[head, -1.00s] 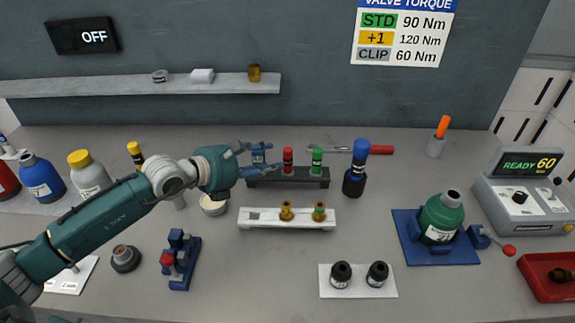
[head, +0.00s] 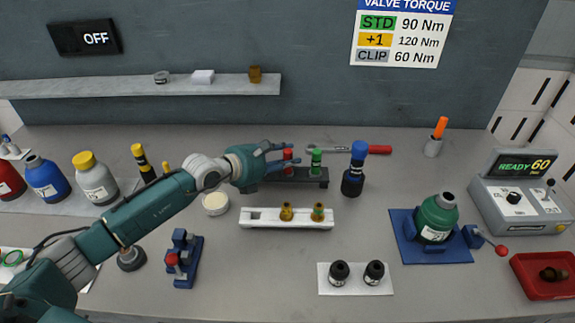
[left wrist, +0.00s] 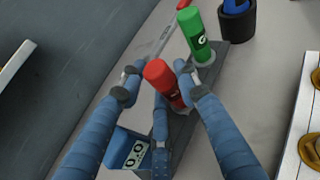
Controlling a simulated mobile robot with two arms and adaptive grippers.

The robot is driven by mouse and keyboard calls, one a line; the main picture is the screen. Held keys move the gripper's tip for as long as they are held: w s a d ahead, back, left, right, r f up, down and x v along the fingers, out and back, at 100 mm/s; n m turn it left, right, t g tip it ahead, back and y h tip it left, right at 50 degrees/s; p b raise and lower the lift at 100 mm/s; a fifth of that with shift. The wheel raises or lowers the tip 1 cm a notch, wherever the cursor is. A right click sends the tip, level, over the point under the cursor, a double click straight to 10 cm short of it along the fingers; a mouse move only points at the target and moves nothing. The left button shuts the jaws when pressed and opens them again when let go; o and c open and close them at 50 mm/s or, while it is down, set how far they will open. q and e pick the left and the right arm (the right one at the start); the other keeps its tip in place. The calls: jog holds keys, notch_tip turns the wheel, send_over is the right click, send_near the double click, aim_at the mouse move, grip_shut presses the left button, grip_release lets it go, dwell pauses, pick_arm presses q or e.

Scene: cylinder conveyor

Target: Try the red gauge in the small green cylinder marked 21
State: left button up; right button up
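The red gauge (head: 287,155) stands upright in a dark rack (head: 309,178), beside a green gauge (head: 316,160). My left gripper (head: 281,157) is at the red gauge, coming from the left. In the left wrist view its open fingers (left wrist: 155,84) lie on either side of the red gauge (left wrist: 164,84), with a gap on the left and the right finger close to it. The small green cylinder (head: 436,216) stands in a blue fixture (head: 440,252) at the right; its label is too small to read surely. My right gripper is not in view.
A white rack (head: 264,217) with two brass fittings lies in front of the dark rack. A blue-topped tool in a dark holder (head: 353,185) stands to its right. A red-handled wrench (head: 378,149) lies behind. A torque console (head: 520,200) and red tray (head: 530,280) are far right.

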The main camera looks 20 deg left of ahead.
pick_arm(q)
grip_shut()
